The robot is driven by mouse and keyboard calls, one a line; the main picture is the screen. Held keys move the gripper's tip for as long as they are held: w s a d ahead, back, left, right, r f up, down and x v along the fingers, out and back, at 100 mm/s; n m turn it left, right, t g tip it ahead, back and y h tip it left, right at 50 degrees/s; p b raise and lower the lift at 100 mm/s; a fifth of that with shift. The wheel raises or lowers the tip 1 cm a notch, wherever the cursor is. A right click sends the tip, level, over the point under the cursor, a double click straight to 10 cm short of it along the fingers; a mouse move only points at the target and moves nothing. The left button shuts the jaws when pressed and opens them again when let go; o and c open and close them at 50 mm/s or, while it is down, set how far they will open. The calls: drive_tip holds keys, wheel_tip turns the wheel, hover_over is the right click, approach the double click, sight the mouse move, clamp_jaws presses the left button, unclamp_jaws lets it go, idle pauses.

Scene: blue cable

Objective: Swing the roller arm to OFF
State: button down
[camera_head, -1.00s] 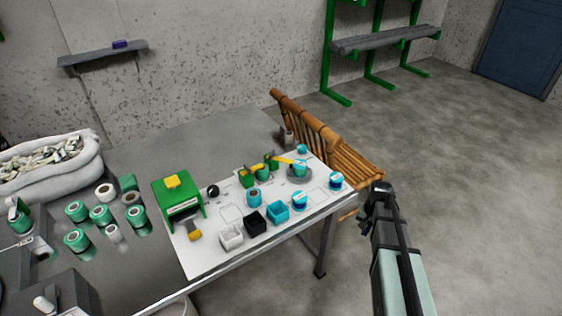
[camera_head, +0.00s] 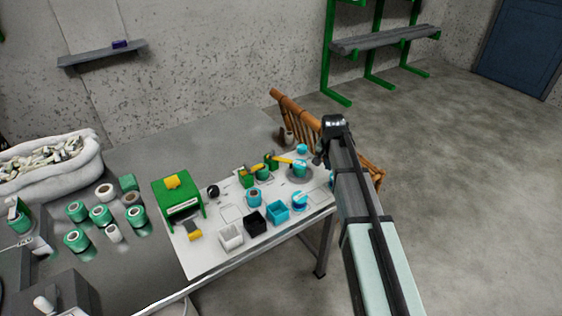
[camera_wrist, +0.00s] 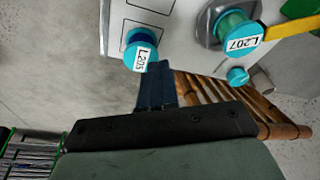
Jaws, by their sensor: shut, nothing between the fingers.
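A yellow arm (camera_head: 283,160), which looks like the roller arm, reaches from a green holder (camera_head: 270,162) to a cyan spool (camera_head: 299,167) on a round grey base. In the wrist view the yellow arm (camera_wrist: 290,29) meets the cyan spool labelled L207 (camera_wrist: 240,34) at upper right. No OFF mark is legible. My gripper (camera_head: 319,159) is above the right end of the white board in the head view. In the wrist view my gripper (camera_wrist: 153,68) is shut and empty, its tips overlapping the picture near a cyan spool labelled L205 (camera_wrist: 137,50), left of the yellow arm. Contact cannot be told.
Cyan (camera_head: 277,212), black (camera_head: 255,223) and white (camera_head: 230,237) bins line the front. A green box (camera_head: 179,198) stands left.

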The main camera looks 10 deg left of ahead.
drive_tip(key=s+a+r, duration=0.2)
drive_tip(key=a, duration=0.7)
drive_tip(key=s+a+r+n+t, duration=0.1)
drive_tip(key=s+a+r, duration=0.1)
drive_tip(key=a, duration=0.8)
drive_tip(key=shift+s+a+r+t, duration=0.2)
drive_tip(key=shift+s+r+t, duration=0.15)
drive_tip(key=shift+r, duration=0.2)
drive_tip(key=x, duration=0.9)
drive_tip(key=shift+d+f, duration=0.15)
drive_tip(key=shift+f, duration=0.1)
drive_tip(key=shift+w+d+f, duration=0.1)
drive_tip(key=shift+w, duration=0.45)
drive_tip(key=shift+w+f, duration=0.15)
drive_tip(key=shift+w, duration=0.45)
drive_tip(key=shift+w+d, duration=0.2)
drive_tip(key=shift+w, duration=0.8)
